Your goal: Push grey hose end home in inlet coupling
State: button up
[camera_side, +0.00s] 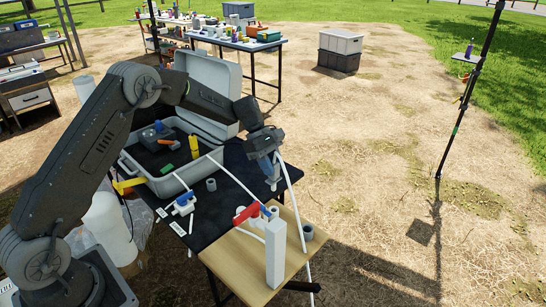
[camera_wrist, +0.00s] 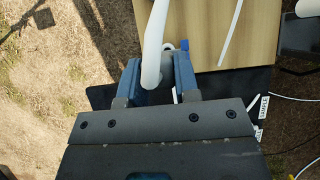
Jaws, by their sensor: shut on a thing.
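My gripper (camera_side: 271,180) is above the black table, near the back edge of the wooden board. It is shut on a pale grey hose (camera_side: 291,190); in the wrist view the hose (camera_wrist: 152,45) rises between the two blue fingers (camera_wrist: 157,85). In the side view the hose arcs up out of the grip and hangs down past the board's right side. On the board, a red part (camera_side: 246,214) and a blue part (camera_side: 273,211) sit by a white upright block (camera_side: 276,255). I cannot tell which part is the inlet coupling.
The wooden board (camera_side: 238,256) lies at the front of the black table. An open grey case (camera_side: 176,181) stands behind left, with a blue-and-white valve (camera_side: 183,204) in front. Thin white tubing crosses the black surface.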

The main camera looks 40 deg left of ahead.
aim_at(272, 189)
jog(key=shift+f, duration=0.6)
jog(key=shift+f, duration=2.9)
jog(key=shift+f, duration=2.25)
jog(key=o, duration=0.9)
jog(key=shift+s, duration=0.1)
jog(key=v, duration=1.4)
